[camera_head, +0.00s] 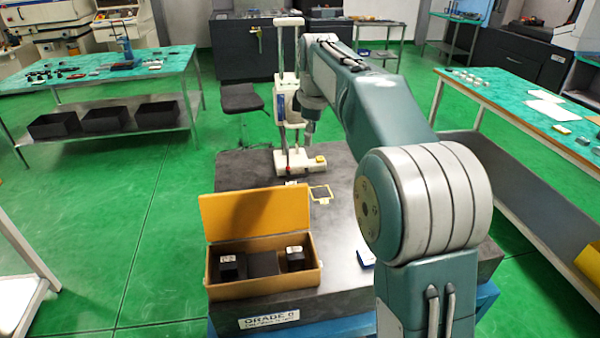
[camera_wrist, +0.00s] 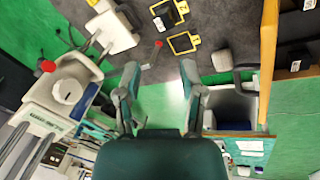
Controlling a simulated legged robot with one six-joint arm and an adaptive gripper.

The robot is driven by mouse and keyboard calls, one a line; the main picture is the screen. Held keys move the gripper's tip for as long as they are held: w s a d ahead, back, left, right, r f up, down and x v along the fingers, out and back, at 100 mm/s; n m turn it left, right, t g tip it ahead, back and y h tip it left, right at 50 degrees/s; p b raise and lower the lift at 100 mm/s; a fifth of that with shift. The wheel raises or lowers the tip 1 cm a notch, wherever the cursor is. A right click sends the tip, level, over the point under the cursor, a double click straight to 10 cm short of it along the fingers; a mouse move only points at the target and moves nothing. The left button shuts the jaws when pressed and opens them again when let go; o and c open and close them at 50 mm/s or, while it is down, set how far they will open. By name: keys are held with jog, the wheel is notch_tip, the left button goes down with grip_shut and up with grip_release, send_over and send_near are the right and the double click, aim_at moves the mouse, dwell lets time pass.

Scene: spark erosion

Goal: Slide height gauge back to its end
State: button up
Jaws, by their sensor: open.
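The height gauge (camera_head: 289,108) stands upright at the far end of the dark granite surface plate (camera_head: 238,172) in the head view. It has a tall white column, and its white base (camera_head: 299,162) rests on the plate. In the wrist view, a white body with a red knob, apparently the gauge (camera_wrist: 68,92), fills the left side. My gripper (camera_wrist: 159,68) is open and empty, its two fingers spread with nothing between them. In the head view it is beside the gauge column, on its right; whether it touches is unclear.
An open orange box (camera_head: 215,281) with black blocks sits on the plate's near left. A stool (camera_head: 240,98) stands behind left. Green-topped benches flank the plate, with open floor to the left.

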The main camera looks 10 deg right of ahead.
aim_at(302, 175)
jog(key=w+f+n+g, duration=0.1)
jog(key=w+f+n, duration=0.4)
jog(key=w+f, duration=0.55)
jog(key=f, duration=0.3)
jog(key=w+f, duration=0.1)
jog(key=f, duration=0.2)
jog(key=w+f, duration=0.1)
jog(key=f, duration=0.2)
jog(key=shift+d+f, duration=0.25)
jog(key=shift+f, duration=0.1)
grip_shut()
